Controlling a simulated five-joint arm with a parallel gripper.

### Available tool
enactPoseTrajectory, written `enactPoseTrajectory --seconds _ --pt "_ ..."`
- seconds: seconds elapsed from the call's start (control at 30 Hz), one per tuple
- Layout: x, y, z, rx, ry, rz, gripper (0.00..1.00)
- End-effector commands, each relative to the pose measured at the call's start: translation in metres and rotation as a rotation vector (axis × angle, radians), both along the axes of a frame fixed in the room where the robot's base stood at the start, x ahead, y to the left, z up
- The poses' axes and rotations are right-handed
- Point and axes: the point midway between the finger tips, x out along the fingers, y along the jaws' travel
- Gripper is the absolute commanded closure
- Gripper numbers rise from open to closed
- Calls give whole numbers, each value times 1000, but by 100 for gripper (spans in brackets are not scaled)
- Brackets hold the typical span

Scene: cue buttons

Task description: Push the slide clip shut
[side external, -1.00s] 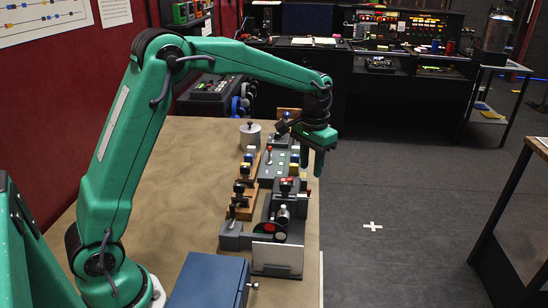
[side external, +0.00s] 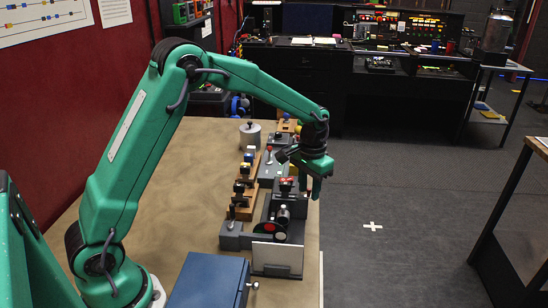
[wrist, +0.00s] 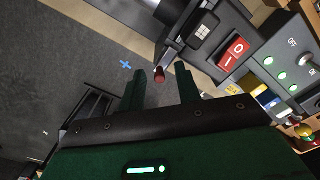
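My gripper (side external: 311,188) hangs over the right edge of the table, beside the row of control devices. In the wrist view my gripper (wrist: 163,84) is open, with its two green fingers apart. A red-tipped peg (wrist: 159,75) shows between the fingertips; I cannot tell whether it is touched. Its metal stem runs to a dark grey device (wrist: 205,30) with a white window-like mark. I cannot tell for certain which part is the slide clip. In the side view my gripper partly hides the devices behind it.
A red rocker switch (wrist: 235,54) and a panel with green lights (wrist: 290,65) lie right of the fingers. A blue box (side external: 207,281) and a white card (side external: 277,258) stand at the table's near end. The table's left part (side external: 180,190) is clear.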

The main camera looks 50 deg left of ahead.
Motion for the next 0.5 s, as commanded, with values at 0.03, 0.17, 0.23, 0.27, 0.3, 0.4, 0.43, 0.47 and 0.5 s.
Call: enactPoseTrajectory --seconds 0.03,0.17,0.23,0.27,0.3,0.4,0.43,0.47,0.5 --pt "0 0 0 0 0 0 67" --pt "0 0 0 0 0 0 78" --pt "0 0 0 0 0 0 92" --pt "0 0 0 0 0 0 98" --pt "0 0 0 0 0 0 100" --pt "0 0 0 0 0 0 100" --pt "0 0 0 0 0 0 100" --pt "0 0 0 0 0 0 100" --pt "-1 0 0 0 0 0 100"
